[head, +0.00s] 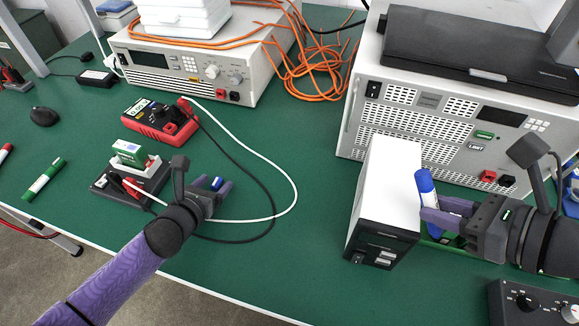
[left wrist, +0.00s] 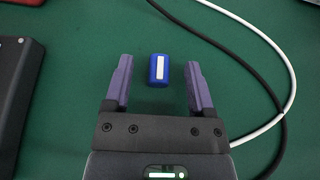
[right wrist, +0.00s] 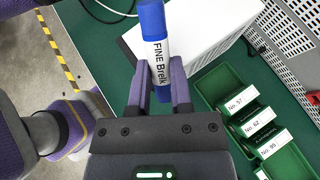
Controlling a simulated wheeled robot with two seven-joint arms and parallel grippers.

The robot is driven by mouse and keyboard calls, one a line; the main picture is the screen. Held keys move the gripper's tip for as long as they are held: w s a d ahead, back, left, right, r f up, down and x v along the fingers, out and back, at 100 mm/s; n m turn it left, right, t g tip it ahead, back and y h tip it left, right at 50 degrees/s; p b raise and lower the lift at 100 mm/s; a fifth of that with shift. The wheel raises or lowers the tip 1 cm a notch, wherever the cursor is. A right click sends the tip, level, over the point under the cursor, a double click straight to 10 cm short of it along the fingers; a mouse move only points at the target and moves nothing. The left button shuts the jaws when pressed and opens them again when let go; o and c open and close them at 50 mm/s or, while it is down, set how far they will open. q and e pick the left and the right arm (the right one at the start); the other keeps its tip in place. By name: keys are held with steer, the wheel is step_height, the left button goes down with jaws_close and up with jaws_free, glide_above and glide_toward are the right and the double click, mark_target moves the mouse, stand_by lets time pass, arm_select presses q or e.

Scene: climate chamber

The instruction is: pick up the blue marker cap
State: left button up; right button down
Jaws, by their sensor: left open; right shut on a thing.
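In the head view the cap (head: 217,183) shows as a small blue piece at the fingertips of my left gripper (head: 220,193). My right gripper (right wrist: 160,85) is shut on a blue and white marker (right wrist: 155,45) marked "FINE". In the head view this marker (head: 426,186) stands nearly upright in my right gripper (head: 438,212), beside a white box.
The white box (head: 387,190) stands in the middle right. White and black cables (head: 294,188) curve right of my left gripper. A red multimeter (head: 160,121) and a green marker (head: 43,180) lie to the left. A green tray (right wrist: 222,88) with labelled compartments is near my right gripper.

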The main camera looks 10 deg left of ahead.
arm_select(q)
jaws_close()
